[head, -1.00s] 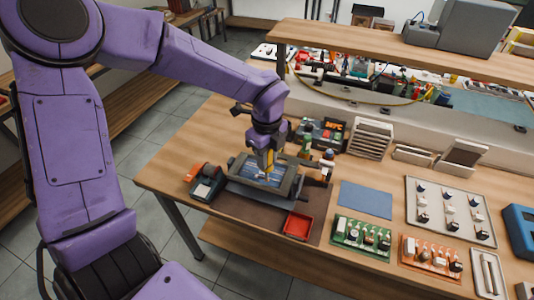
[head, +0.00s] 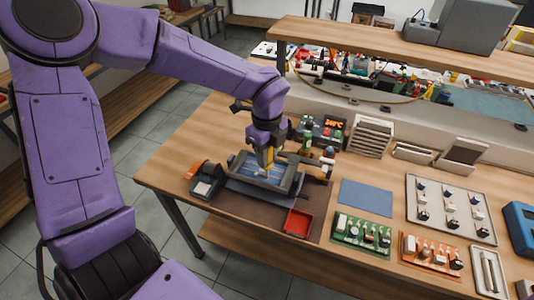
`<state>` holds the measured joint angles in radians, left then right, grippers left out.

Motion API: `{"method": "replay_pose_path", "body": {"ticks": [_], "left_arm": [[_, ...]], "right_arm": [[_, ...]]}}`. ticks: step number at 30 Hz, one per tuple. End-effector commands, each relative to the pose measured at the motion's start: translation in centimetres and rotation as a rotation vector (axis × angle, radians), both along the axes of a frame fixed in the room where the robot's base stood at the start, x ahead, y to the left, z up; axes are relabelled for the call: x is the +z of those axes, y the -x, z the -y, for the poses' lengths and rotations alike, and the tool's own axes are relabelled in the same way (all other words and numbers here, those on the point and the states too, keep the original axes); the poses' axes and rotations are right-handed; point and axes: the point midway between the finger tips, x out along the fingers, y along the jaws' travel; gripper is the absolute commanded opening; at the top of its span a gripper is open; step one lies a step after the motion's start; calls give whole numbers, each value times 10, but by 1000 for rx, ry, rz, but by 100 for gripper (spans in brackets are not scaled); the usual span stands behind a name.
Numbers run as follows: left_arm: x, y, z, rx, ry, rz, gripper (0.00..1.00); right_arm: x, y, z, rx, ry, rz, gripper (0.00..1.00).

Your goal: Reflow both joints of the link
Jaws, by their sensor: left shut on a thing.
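My left gripper (head: 267,160) points down over a grey board holder (head: 285,184) with a blue board (head: 256,168) in it. It is shut on a thin tool with a yellow handle (head: 266,157), probably a soldering iron. The tool's tip is low over the right part of the board; I cannot tell whether it touches. The link and its joints are too small to make out. My right gripper is not in view.
A soldering station with a lit display (head: 334,123) stands behind the holder. A red tray (head: 298,222) lies in front, a dark orange-topped device (head: 206,182) to the left. Green (head: 361,236) and orange (head: 430,256) part boards and a parts tray (head: 450,210) fill the right. A blue mat (head: 366,198) is bare.

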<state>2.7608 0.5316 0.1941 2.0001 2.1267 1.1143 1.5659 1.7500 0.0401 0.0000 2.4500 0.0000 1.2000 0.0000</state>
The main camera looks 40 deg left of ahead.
Motion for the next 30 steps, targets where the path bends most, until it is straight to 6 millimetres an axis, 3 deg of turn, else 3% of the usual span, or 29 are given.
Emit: {"method": "replay_pose_path", "body": {"ticks": [30], "left_arm": [[-8, 0, 0, -1, -1, 1, 4]], "right_arm": [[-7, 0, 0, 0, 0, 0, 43]]}}
